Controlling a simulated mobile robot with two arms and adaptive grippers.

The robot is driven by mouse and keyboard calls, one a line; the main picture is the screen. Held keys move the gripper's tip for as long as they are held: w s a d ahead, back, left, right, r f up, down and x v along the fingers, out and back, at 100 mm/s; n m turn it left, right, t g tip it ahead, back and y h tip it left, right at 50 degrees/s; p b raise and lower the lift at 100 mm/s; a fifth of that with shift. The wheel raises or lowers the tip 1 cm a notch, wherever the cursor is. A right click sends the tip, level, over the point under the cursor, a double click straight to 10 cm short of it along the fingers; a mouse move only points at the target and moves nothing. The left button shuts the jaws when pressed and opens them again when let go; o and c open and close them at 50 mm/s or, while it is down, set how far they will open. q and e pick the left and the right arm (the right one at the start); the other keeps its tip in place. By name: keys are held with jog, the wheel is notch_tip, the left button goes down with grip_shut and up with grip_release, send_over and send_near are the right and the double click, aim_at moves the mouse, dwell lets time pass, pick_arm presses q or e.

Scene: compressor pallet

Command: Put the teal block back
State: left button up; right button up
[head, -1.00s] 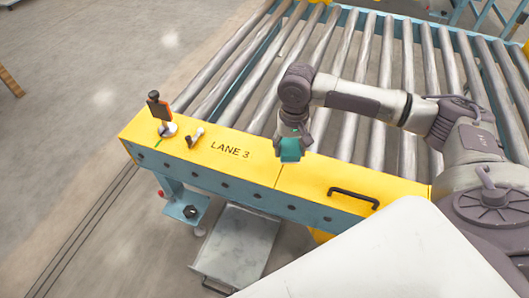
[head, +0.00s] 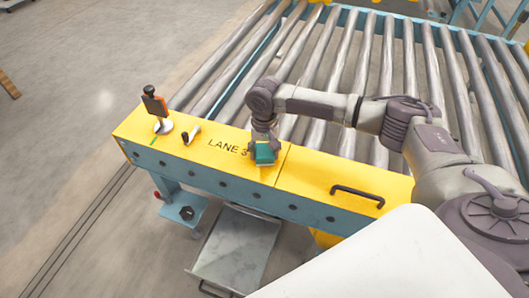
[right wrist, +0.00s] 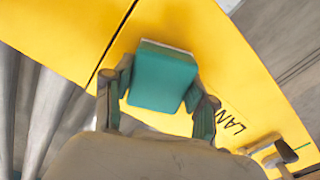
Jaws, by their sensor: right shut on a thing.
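The teal block (head: 265,153) is in my right gripper (head: 264,147), over the yellow top (head: 310,178) of the conveyor's side rail, at the right end of the "LANE 3" lettering. The right wrist view shows the teal block (right wrist: 162,77) squeezed between the two fingers of my right gripper (right wrist: 160,95). A pale layer shows along the block's far edge. I cannot tell whether the block touches the yellow surface. My left gripper is not in view.
An orange-and-black upright piece on a white base (head: 163,127) and a small lever (head: 191,134) stand at the rail's left end. A black handle (head: 357,194) is to the right. Rollers (head: 345,70) lie behind. A grey tray (head: 235,247) is below.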

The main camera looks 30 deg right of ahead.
jog(key=shift+r, duration=0.1)
jog(key=o, duration=0.7)
jog(key=shift+c, duration=0.2)
jog(key=o, duration=0.5)
jog(key=shift+c, duration=0.2)
